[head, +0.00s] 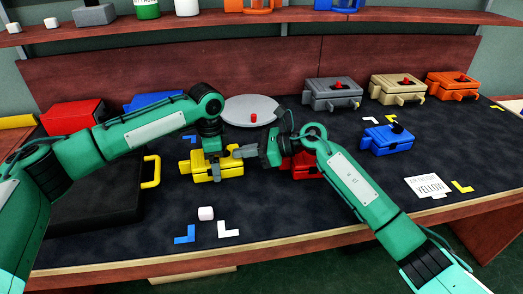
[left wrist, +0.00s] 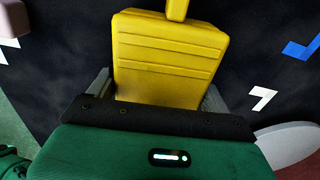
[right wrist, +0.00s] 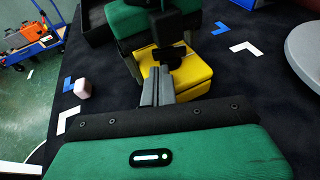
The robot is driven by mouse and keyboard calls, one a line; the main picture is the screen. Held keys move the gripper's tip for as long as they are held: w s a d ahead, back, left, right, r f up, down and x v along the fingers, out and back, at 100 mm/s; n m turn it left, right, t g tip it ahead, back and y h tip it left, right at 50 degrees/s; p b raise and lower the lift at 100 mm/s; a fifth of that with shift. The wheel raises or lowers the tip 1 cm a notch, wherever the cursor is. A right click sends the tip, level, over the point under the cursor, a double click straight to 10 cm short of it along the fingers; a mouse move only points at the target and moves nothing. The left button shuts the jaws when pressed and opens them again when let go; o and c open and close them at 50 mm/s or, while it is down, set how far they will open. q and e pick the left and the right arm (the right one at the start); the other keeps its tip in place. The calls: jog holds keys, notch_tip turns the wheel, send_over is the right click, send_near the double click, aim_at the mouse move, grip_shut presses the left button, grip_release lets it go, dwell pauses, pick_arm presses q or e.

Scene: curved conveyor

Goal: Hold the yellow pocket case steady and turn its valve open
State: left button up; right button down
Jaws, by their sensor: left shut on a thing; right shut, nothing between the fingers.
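The yellow pocket case (head: 232,171) lies on the dark table mat in front of me. My left gripper (head: 213,170) reaches down over it and is shut on its body. In the left wrist view the yellow case (left wrist: 168,55) sits between the grey fingers, with a yellow tab at its far end. My right gripper (head: 242,151) is shut and empty, close to the case's right side. In the right wrist view its closed fingertips (right wrist: 157,75) point at the yellow case (right wrist: 190,80); I cannot tell whether they touch. The valve is not clearly visible behind the grippers.
A red case (head: 301,168) sits partly behind my right gripper. A blue case (head: 386,139) is right; grey (head: 333,94), tan (head: 398,89) and orange (head: 453,86) cases stand behind. A grey disc (head: 250,108) lies behind. A pale cube (head: 206,213) lies in front.

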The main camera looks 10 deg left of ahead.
aim_at(230, 163)
jog(key=shift+a, duration=0.8)
jog(key=shift+s+a, duration=0.2)
jog(key=shift+s, duration=0.25)
dwell(0.6)
jog(key=shift+s+a+m+t, duration=0.3)
jog(key=shift+s+m+t, duration=0.05)
jog(key=shift+m+t, duration=0.5)
dwell(0.6)
jog(key=shift+s+a, duration=0.4)
dwell(1.6)
dwell(0.6)
